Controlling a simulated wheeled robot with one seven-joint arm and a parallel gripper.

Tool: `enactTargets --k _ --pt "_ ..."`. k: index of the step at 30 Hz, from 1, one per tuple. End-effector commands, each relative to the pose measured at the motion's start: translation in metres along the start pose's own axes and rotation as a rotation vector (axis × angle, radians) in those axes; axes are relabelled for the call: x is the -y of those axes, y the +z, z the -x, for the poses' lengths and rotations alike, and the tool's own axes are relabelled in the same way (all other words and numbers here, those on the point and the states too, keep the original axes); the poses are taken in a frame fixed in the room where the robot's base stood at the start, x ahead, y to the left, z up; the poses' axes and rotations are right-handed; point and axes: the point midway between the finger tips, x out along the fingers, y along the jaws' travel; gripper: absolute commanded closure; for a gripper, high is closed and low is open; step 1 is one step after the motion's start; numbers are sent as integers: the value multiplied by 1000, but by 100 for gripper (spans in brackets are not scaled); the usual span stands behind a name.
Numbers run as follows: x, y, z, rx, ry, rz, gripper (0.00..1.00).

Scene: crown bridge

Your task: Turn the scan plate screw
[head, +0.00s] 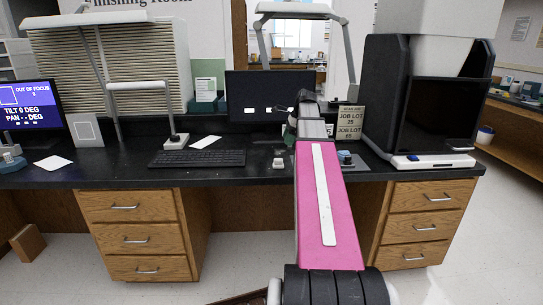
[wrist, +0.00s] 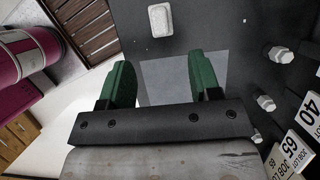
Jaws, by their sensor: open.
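I cannot make out the scan plate screw for certain in either view. A small blue-grey device (head: 10,160) with a knob-like top sits at the far left of the bench in the head view; its details are too small to tell. My gripper's two green fingers (wrist: 161,85) are apart and empty in the wrist view. Between and beyond them shows a light grey square (wrist: 180,72) on the dark surface. In the head view my pink arm reaches over the bench and mostly hides the gripper.
A screen (head: 35,107) at left reads out of focus, tilt 0. A keyboard (head: 197,158), a dark monitor (head: 255,95), job lot cards (head: 349,122) and a black box-like machine (head: 435,110) stand along the bench. Small white blocks (wrist: 160,20) lie near my gripper.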

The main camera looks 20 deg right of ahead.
Motion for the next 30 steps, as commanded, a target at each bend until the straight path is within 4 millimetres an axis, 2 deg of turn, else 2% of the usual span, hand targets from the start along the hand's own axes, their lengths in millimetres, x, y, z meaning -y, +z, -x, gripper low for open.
enactTargets --k 1,6,15,21,30 --pt "-1 -1 -10 -1 2 -1 43" --pt "-1 -1 -38 0 2 -1 43" --pt "-1 0 -74 0 2 0 43" --pt "0 0 -82 -1 0 -1 43" --pt "0 -1 -82 -1 0 0 43"
